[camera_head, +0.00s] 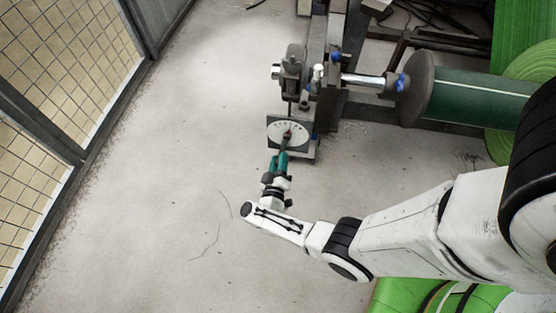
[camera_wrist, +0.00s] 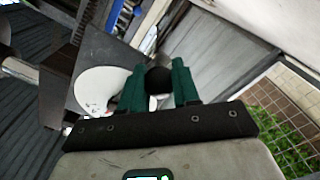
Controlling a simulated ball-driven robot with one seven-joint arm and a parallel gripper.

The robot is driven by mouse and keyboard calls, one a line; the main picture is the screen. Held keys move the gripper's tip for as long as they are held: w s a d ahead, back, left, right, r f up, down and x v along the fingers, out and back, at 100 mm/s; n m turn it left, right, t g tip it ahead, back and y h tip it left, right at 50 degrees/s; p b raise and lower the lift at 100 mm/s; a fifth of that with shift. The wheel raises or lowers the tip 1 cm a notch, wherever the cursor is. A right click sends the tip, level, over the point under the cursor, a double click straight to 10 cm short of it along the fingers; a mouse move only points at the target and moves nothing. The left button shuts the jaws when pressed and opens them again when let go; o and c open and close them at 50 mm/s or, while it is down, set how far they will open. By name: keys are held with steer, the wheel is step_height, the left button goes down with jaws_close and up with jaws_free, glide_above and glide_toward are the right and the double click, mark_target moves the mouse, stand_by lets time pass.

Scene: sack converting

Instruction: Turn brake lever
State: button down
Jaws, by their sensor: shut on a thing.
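The brake unit carries a white dial plate (camera_head: 290,132) with a scale, below the roll shaft in the head view. The dial also shows in the wrist view (camera_wrist: 100,90), partly covered by a finger. The brake lever ends in a round black knob (camera_wrist: 158,79). My gripper (camera_head: 280,158) reaches up to the dial from below. In the wrist view its green fingers (camera_wrist: 159,84) stand on both sides of the knob and are shut on it. The rest of the lever is mostly hidden behind the fingers.
A steel shaft (camera_head: 362,80) with blue collars leads right to a dark green roll (camera_head: 480,100). Green sack material (camera_head: 525,40) hangs at the right. A mesh fence (camera_head: 70,50) runs along the left. The concrete floor (camera_head: 160,180) between is clear.

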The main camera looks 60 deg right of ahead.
steer(key=shift+w+r, duration=0.1)
steer(key=shift+r, duration=0.05)
steer(key=c, duration=0.8)
jaws_free()
steer(key=shift+a, duration=0.1)
steer(key=p+v, duration=0.1)
steer(key=v, duration=0.9)
steer(key=shift+a+p, duration=0.35)
steer(key=shift+p, duration=0.05)
